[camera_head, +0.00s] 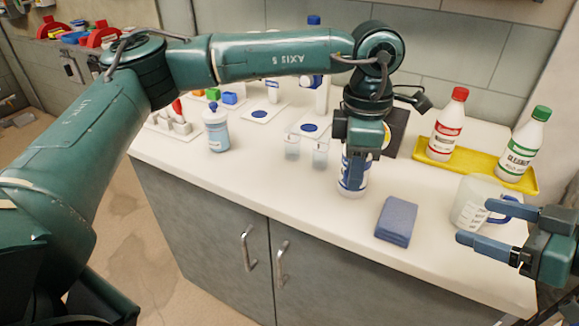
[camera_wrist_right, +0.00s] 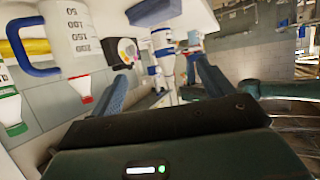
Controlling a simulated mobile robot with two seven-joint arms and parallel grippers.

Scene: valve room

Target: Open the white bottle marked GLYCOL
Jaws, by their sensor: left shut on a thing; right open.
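A white bottle with a blue-marked label (camera_head: 353,183) stands upright on the white counter, below my left gripper (camera_head: 357,152). My left gripper points down and is shut on its upper part, hiding the cap; the label's word is not readable. The bottle also shows upside down in the right wrist view (camera_wrist_right: 164,62), between and beyond my right gripper's fingers. My right gripper (camera_head: 473,222) is open and empty at the right, over the counter's front edge near the measuring jug and apart from the bottle.
A measuring jug (camera_head: 468,205) with a blue handle stands at the right. Behind it, a yellow tray (camera_head: 440,165) holds a red-capped bottle (camera_head: 447,125) and a green-capped bottle (camera_head: 524,145). A folded blue cloth (camera_head: 396,220) lies in front. Two small beakers (camera_head: 320,155) and a blue-capped bottle (camera_head: 216,130) stand left.

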